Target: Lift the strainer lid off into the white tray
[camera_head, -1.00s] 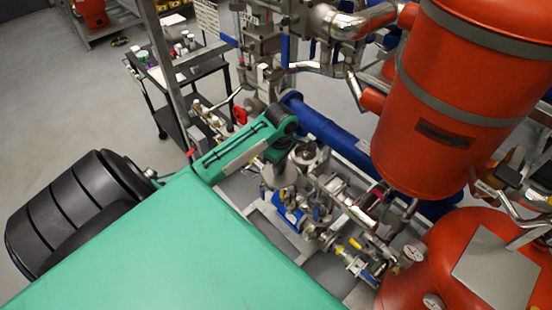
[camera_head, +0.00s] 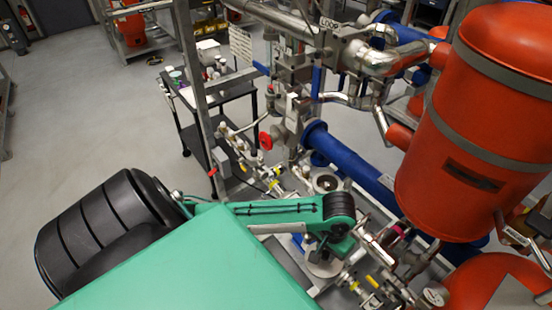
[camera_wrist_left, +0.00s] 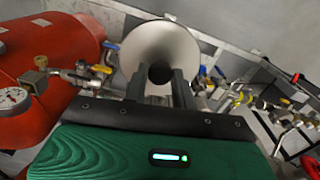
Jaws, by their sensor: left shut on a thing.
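My left gripper (camera_head: 328,248) comes down at the end of the green arm in the camera_head view. It is shut on the strainer lid (camera_head: 325,268), a round pale grey metal piece, partly hidden below it. In the left wrist view the two dark fingers (camera_wrist_left: 160,90) close on the lid (camera_wrist_left: 160,45), which shows as a broad disc with a dark middle. A round open-topped metal fitting (camera_head: 325,183), which looks like the strainer body, stands behind the arm, apart from the lid. I cannot make out the white tray for sure. My right gripper is not in view.
The red tank (camera_head: 480,130) stands on the right, with the blue pipe (camera_head: 350,160) beside it. Valves and pipework crowd around the gripper. A dark cart (camera_head: 205,130) carries small items and a pale surface. Grey floor (camera_head: 90,120) is open at left.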

